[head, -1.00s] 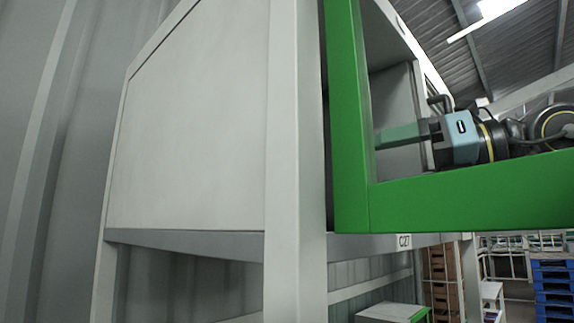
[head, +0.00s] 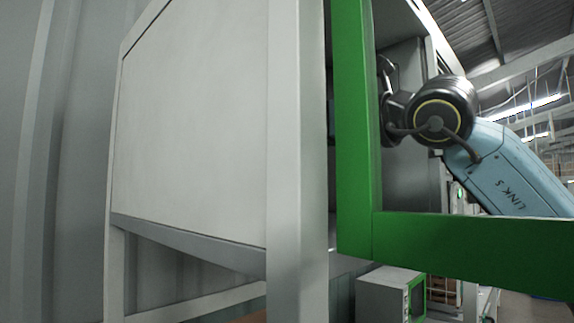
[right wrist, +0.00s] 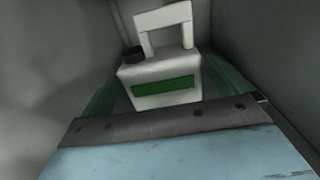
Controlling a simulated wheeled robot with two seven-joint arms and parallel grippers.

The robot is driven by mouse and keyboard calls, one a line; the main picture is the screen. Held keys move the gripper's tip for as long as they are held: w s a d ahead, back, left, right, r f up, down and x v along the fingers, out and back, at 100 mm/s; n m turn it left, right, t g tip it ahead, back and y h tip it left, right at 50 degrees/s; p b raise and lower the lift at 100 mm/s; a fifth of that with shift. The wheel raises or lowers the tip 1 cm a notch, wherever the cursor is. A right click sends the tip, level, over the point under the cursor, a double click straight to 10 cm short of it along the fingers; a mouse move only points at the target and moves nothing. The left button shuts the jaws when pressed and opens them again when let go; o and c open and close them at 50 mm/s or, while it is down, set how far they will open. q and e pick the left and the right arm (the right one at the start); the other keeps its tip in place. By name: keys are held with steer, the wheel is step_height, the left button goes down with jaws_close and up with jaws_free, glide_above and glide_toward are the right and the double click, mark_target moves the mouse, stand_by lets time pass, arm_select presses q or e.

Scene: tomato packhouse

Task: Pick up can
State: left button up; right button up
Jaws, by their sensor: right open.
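The can (right wrist: 158,76) is a white jerrycan with a top handle, a dark cap at its left and a green label on its front. It stands upright inside a grey-walled compartment in the right wrist view. My right gripper (right wrist: 163,84) is open, with a green translucent finger on each side of the can's lower body. Whether either finger touches it cannot be told. In the head view my right arm reaches into the cabinet, and its gripper is hidden behind the green frame. The can is not visible there. My left gripper is not in view.
A white cabinet (head: 195,130) stands close in front, with a pale upright post (head: 297,170). A green door frame (head: 353,130) crosses between the camera and my right arm. Grey walls are close around the can. A smaller grey-and-green box (head: 382,291) is below.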

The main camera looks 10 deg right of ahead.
steer(key=x, duration=0.1)
steer(key=p+x, duration=0.1)
steer(key=x, duration=0.1)
steer(key=p+x, duration=0.1)
steer(key=shift+w+a+r, duration=0.2)
steer(key=shift+a+r, duration=0.05)
steer(key=shift+r, duration=0.15)
steer(key=shift+w+a+f+p, duration=0.1)
steer(key=shift+w+p, duration=0.1)
steer(key=shift+p, duration=0.1)
steer(key=shift+c, duration=0.3)
steer(key=c, duration=1.4)
steer(key=shift+c, duration=1.1)
